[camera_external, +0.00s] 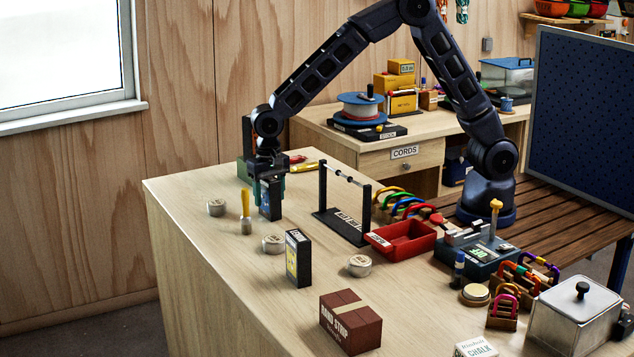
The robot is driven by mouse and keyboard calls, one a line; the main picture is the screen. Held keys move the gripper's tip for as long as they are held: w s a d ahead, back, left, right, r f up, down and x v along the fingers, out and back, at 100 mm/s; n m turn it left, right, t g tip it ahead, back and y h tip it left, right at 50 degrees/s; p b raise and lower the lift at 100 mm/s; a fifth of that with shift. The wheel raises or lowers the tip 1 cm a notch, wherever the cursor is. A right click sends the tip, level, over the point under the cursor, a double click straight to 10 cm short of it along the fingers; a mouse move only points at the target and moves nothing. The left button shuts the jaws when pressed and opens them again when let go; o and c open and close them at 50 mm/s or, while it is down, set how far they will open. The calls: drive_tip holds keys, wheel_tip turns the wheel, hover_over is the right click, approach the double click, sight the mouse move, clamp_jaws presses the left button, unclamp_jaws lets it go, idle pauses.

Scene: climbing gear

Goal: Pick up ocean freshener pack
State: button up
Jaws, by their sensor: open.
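A small upright dark pack with a blue face (270,203) stands near the far left part of the table; its print is too small to read, but its blue look fits the ocean freshener pack. My gripper (268,182) points down over this pack, with its fingers at the pack's upper part. The jaws are open. The fingers partly hide the pack's top, and I cannot tell whether they touch it. A similar upright black pack with a yellow edge (298,258) stands nearer the camera.
Round tins (273,244) and a yellow-handled brush (245,212) stand close by. A black rack (344,205) with a bar is to the right, then a red tray (403,240). A brown box (350,322) is in front. The table's left front area is clear.

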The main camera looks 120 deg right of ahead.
drive_tip(key=shift+f, duration=0.2)
drive_tip(key=shift+c, duration=0.5)
drive_tip(key=c, duration=1)
drive_tip(key=shift+r, duration=0.1)
